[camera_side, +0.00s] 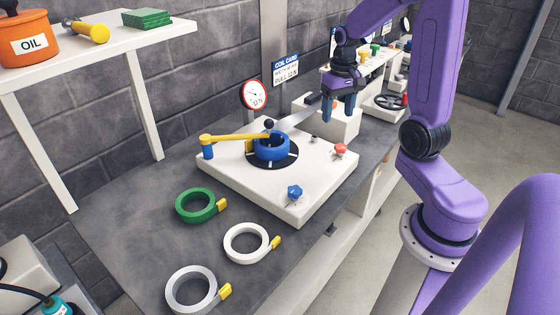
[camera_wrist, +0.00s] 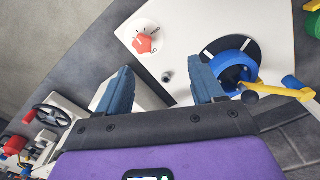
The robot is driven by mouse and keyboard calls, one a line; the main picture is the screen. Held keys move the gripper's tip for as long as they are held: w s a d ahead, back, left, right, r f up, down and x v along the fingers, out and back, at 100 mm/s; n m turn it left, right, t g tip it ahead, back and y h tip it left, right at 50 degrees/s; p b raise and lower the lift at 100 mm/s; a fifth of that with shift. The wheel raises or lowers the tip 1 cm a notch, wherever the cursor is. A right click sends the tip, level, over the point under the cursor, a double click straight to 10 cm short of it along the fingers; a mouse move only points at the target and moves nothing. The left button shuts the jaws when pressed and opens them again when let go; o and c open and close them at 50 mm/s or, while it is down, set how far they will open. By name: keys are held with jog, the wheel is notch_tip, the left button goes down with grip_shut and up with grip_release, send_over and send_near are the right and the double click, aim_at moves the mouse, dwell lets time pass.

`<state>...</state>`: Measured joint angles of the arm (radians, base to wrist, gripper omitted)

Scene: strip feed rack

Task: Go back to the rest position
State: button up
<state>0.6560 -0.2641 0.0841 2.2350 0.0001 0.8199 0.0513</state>
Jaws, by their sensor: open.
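My gripper (camera_side: 338,105) hangs fingers down above the white block (camera_side: 335,124) at the right end of the feed rack (camera_side: 225,178). Its two blue fingers are apart with nothing between them; they also show in the wrist view (camera_wrist: 163,72). A blue coil (camera_side: 271,147) sits on the rack's black disc, left of my gripper. A yellow arm (camera_side: 228,138) reaches over to the coil. A grey strip (camera_side: 298,114) runs from near the coil toward the block. Where the strip ends is hard to tell.
A red knob (camera_side: 340,150) and a blue knob (camera_side: 295,192) stand on the rack. A gauge (camera_side: 254,95) and a sign (camera_side: 286,70) stand behind. A handwheel (camera_side: 391,100) is at right.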

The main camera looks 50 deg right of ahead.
jog(key=s+a+r+n, duration=0.1)
jog(key=s+a+n, duration=0.2)
jog(key=a+n, duration=0.35)
jog(key=s+a+r+n, duration=0.1)
jog(key=s+a+n, duration=0.15)
jog(key=a, duration=0.75)
jog(key=s+a+n, duration=0.7)
jog(key=s+n, duration=0.1)
jog(key=s, duration=0.5)
jog(key=shift+s+r+n, duration=0.2)
jog(key=shift+r+n, duration=0.1)
dwell(1.1)
